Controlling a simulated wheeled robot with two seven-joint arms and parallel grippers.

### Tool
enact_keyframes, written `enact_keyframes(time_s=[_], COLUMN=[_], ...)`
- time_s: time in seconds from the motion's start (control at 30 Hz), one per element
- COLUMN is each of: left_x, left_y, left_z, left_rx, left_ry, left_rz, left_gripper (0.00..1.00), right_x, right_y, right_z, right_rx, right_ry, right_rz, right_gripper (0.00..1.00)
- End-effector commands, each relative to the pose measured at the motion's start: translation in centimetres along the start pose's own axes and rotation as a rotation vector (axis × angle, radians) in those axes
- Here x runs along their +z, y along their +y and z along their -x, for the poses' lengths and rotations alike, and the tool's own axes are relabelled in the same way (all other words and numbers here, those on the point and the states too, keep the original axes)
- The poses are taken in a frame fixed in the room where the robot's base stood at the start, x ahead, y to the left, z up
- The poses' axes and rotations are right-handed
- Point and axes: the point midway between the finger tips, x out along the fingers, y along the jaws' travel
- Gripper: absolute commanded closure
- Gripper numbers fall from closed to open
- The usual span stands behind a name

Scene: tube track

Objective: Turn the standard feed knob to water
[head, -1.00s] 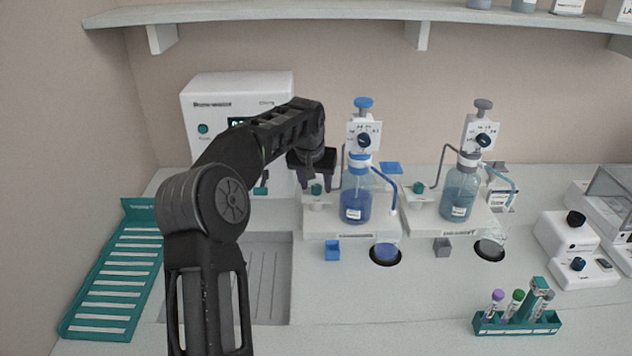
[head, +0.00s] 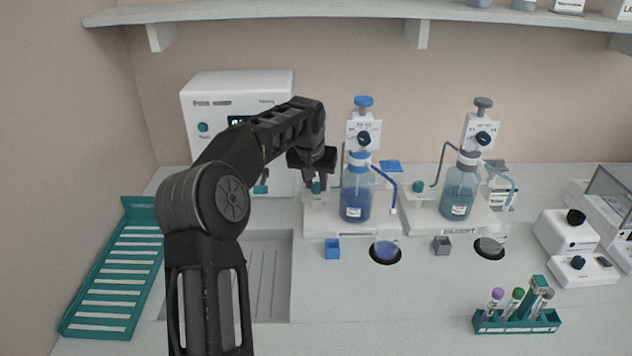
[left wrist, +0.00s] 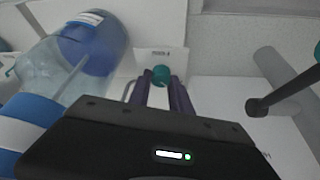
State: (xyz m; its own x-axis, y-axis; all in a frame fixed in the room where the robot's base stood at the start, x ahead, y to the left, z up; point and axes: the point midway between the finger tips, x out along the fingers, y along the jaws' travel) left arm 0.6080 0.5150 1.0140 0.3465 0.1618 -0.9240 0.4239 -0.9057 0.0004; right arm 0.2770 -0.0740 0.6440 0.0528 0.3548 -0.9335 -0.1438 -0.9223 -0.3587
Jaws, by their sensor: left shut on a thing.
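The left dispensing station has a white base (head: 330,228), a blue bottle (head: 356,196) and a small teal knob (head: 316,187) at its left side. My left gripper (head: 317,178) is over that knob, fingers pointing down, shut on it. In the left wrist view the dark purple fingertips (left wrist: 164,92) sit at both sides of the teal knob (left wrist: 160,74), and a small plate (left wrist: 163,54) with unreadable lettering lies just beyond it. The knob's setting cannot be read. My right gripper is not in view.
Beside it stands a matching station with a teal knob (head: 418,187) and a base (head: 462,222) marked DILUENT. A white instrument (head: 215,115) is behind my left arm. A teal rack (head: 115,280) lies at left and a tube holder (head: 517,322) at front right.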

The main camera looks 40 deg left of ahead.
Motion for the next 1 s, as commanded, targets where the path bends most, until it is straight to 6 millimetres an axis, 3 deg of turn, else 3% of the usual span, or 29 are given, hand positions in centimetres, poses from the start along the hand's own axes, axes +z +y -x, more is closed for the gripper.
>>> enact_keyframes(time_s=[0.47,1.0], left_x=[-0.1,-0.2], left_y=[-0.1,-0.2], left_z=[0.1,0.3], left_rx=[0.023,0.176], left_ry=[0.0,0.0], left_rz=[-0.055,-0.421], left_gripper=[1.0,1.0], right_x=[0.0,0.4], right_y=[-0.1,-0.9], right_z=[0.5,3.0], right_rx=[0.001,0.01], right_ry=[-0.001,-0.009], right_rz=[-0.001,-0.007], right_gripper=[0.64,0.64])
